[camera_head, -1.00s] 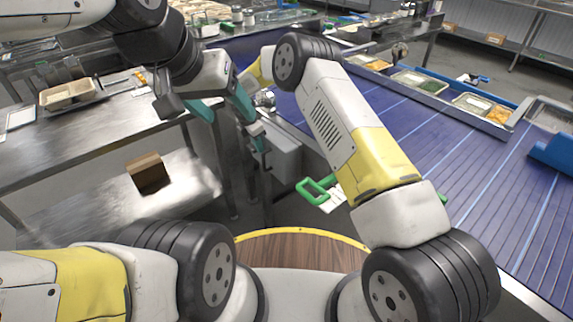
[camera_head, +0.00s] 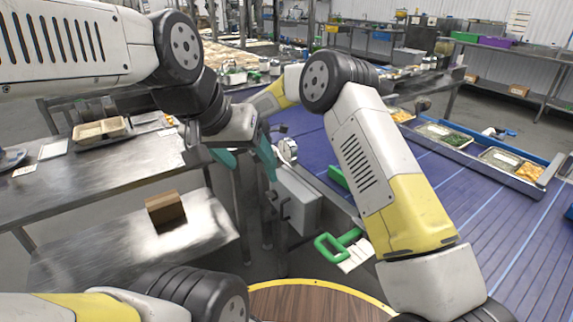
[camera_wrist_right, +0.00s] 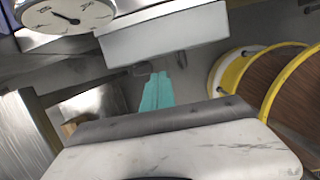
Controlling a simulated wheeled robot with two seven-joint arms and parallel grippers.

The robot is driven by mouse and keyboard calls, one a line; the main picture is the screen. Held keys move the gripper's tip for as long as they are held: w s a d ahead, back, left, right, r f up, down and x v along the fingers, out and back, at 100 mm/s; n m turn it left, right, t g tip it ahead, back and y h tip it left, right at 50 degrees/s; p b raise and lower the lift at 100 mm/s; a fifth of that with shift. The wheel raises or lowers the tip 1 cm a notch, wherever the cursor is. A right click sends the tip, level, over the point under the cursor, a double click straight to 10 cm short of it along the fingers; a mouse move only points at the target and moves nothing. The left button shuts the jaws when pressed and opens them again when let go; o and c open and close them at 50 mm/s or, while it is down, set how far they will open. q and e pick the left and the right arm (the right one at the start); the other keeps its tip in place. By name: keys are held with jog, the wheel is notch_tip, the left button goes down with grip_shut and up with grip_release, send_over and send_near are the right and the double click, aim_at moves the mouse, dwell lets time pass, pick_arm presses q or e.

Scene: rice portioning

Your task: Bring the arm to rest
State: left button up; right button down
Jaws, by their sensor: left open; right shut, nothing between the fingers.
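My left arm comes in from the upper left of the head view. Its gripper (camera_head: 243,162) points down, with its two teal fingers apart and nothing seen between them. My right arm rises from the lower right and bends left at the elbow. Its gripper is hidden behind the left wrist in the head view. In the right wrist view, the right gripper (camera_wrist_right: 157,92) shows teal fingers together, holding nothing. In the head view the two wrists overlap near the middle; I cannot tell whether they touch.
A dial gauge (camera_head: 288,150) and grey box (camera_head: 298,203) stand close to the grippers. A blue conveyor (camera_head: 480,215) fills the right.

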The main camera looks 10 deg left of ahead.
jog(key=s+d+r+m+t+y, duration=0.1)
jog(key=s+d+r+m, duration=0.45)
jog(key=d+r, duration=0.55)
jog(key=s+d+r+m+y, duration=0.1)
jog(key=s+d+r+m, duration=0.3)
jog(key=d+r+m, duration=0.55)
jog(key=s+d+r+m+t, duration=0.1)
jog(key=s+d+r+m, duration=0.1)
jog(key=s, duration=0.5)
jog(key=s+d+r+m+t+y, duration=0.1)
jog(key=s+d+r+m, duration=0.1)
jog(key=s+d+m, duration=0.3)
jog(key=s+d+r+m+t+y, duration=0.1)
jog(key=s+d+r+m, duration=0.1)
jog(key=s, duration=0.8)
jog(key=shift+s+d+m, duration=0.4)
jog(key=shift+d+m, duration=0.4)
jog(key=shift+d, duration=0.1)
